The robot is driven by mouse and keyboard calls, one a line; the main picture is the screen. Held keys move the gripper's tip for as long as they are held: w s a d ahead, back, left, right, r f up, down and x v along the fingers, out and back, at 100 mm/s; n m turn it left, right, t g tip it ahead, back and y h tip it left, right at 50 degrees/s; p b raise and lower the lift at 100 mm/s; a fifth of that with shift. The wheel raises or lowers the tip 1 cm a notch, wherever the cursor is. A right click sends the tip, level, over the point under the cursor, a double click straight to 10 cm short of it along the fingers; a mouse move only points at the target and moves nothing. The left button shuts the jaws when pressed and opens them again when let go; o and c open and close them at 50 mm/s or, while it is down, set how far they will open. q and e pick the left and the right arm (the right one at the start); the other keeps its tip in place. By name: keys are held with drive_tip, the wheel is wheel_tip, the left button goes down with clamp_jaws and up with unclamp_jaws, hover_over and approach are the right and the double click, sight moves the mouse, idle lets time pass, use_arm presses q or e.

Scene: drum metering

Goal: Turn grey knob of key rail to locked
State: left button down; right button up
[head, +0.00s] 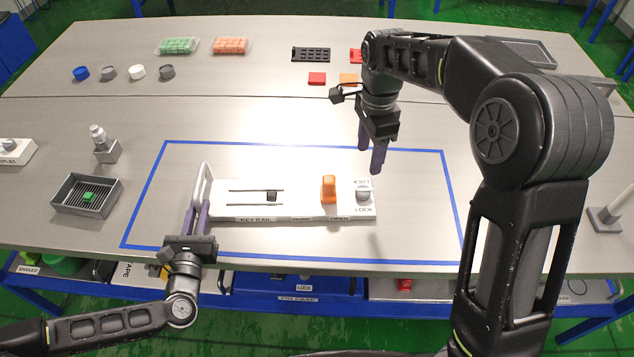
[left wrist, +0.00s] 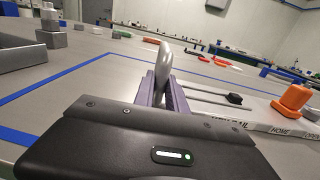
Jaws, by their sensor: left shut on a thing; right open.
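The white key rail (head: 300,212) lies inside the blue tape outline, with two slots, a black slider (head: 272,196) and an orange handle (head: 328,188). Its grey knob (head: 363,191) sits at the right end, by the LOCK label. My left gripper (head: 196,215) is shut on the light metal handle (head: 207,172) at the rail's left end; this handle also shows between the fingers in the left wrist view (left wrist: 163,58). My right gripper (head: 378,162) is open and empty, above and slightly behind the knob, fingers pointing down, apart from it.
A dark tray (head: 60,204) with a green block and a grey fixture (head: 104,147) stand at the left. Several round caps (head: 108,72) and two boxes of blocks (head: 230,46) lie at the back. A grey stand (head: 604,217) is at the right. Table around the rail is clear.

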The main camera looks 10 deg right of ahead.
sight(364, 190)
wheel_tip(364, 190, down, 12)
drive_tip(key=shift+f, duration=0.1)
idle(0.7)
clamp_jaws()
idle(0.5)
